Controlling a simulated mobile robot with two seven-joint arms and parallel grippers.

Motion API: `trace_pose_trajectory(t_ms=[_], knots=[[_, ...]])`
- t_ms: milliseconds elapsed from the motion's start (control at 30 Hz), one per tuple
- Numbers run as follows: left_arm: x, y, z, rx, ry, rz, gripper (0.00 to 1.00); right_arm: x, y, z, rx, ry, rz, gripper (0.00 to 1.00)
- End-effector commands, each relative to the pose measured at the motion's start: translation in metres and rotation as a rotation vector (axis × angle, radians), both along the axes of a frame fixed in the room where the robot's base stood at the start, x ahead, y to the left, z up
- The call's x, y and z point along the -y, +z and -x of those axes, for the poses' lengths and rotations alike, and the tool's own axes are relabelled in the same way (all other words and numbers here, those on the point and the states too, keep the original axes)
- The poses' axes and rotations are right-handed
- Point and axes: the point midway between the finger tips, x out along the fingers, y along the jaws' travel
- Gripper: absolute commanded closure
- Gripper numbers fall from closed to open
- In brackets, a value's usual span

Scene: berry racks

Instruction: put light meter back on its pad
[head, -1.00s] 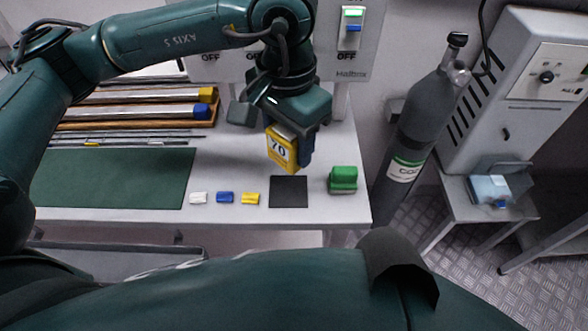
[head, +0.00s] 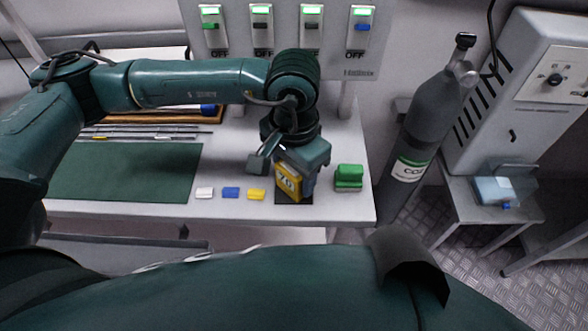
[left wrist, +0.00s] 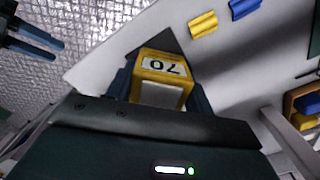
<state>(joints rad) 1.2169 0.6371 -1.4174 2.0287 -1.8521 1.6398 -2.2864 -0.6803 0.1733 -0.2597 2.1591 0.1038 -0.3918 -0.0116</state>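The light meter (head: 287,182) is a yellow box with a pale label that reads 70. In the head view it is upright over the dark square pad (head: 294,201), covering most of it. My left gripper (head: 300,176) comes down from above and is shut on the meter. In the left wrist view the meter (left wrist: 162,68) sits between the two fingers, with a corner of the dark pad (left wrist: 150,41) behind it. I cannot tell whether its base touches the pad.
A green block (head: 348,178) stands close to the right of the pad. White (head: 205,193), blue (head: 231,193) and yellow (head: 256,194) pieces lie to the left. A green mat (head: 130,172) covers the table's left part. A wall panel (head: 285,30) with switches stands behind.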

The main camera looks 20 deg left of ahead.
Motion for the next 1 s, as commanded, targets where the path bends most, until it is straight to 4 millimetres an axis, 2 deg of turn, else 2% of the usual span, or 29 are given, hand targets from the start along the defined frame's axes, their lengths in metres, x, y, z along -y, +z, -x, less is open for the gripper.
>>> trace_pose_trajectory(t_ms=[33, 267, 633, 767, 1000], knots=[[0.0, -0.001, 0.0, 0.0, 0.0, 0.0, 0.44, 0.0, -0.001, 0.0, -0.001, -0.001, -0.003, 0.64], [0.0, -0.001, 0.0, 0.0, 0.0, 0.0, 0.26, 0.0, 0.0, -0.001, 0.001, -0.001, -0.002, 0.64], [0.0, 0.007, 0.0, 0.002, 0.0, 0.001, 0.26, 0.001, 0.006, -0.001, 0.006, -0.001, 0.008, 0.64], [0.0, 0.029, -0.001, 0.005, -0.002, 0.002, 0.26, 0.001, 0.002, -0.001, 0.006, -0.002, 0.005, 0.64], [0.0, 0.082, -0.001, 0.005, -0.001, 0.001, 0.26, 0.001, -0.002, -0.001, 0.003, -0.003, -0.006, 0.64]])
